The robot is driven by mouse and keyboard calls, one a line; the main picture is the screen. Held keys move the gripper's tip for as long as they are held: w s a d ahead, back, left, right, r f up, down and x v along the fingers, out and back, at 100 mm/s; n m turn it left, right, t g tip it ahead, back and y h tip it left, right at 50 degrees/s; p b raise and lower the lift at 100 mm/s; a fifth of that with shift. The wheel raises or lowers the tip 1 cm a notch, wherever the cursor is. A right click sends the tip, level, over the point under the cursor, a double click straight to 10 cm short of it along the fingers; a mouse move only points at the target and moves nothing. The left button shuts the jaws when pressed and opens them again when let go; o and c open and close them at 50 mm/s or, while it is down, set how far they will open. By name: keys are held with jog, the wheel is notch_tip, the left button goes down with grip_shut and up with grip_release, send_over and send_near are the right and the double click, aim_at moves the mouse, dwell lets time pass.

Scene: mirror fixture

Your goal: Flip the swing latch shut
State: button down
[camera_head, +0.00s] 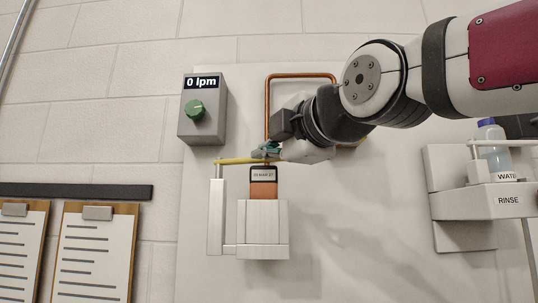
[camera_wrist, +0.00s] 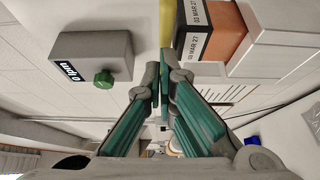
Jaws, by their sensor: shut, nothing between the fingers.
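The swing latch is a yellow bar (camera_head: 238,161) that runs level from the top of a pale post (camera_head: 216,215) to the right, ending at my fingertips above an orange cartridge (camera_head: 263,188) with a dark-edged label. The cartridge stands upright in a white holder (camera_head: 263,225). In the wrist view the yellow bar (camera_wrist: 166,22) shows at the top, beside the cartridge (camera_wrist: 212,28). My gripper (camera_head: 267,151) is shut and empty at the bar's right end; its green fingers (camera_wrist: 158,80) meet just below the bar in the wrist view. I cannot tell whether they touch it.
A grey box (camera_head: 203,110) with a green knob and a "0 lpm" display is up left. A copper pipe (camera_head: 267,100) loops behind my gripper. A rinse shelf (camera_head: 500,202) with a bottle (camera_head: 490,140) is at right. Clipboards (camera_head: 92,255) hang at lower left.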

jog(key=shift+w+d+b, duration=0.45)
jog(key=shift+w+b, duration=0.4)
jog(key=shift+b, duration=0.3)
jog(key=shift+w+d+b, duration=0.45)
jog(key=shift+w+b, duration=0.4)
jog(key=shift+b, duration=0.25)
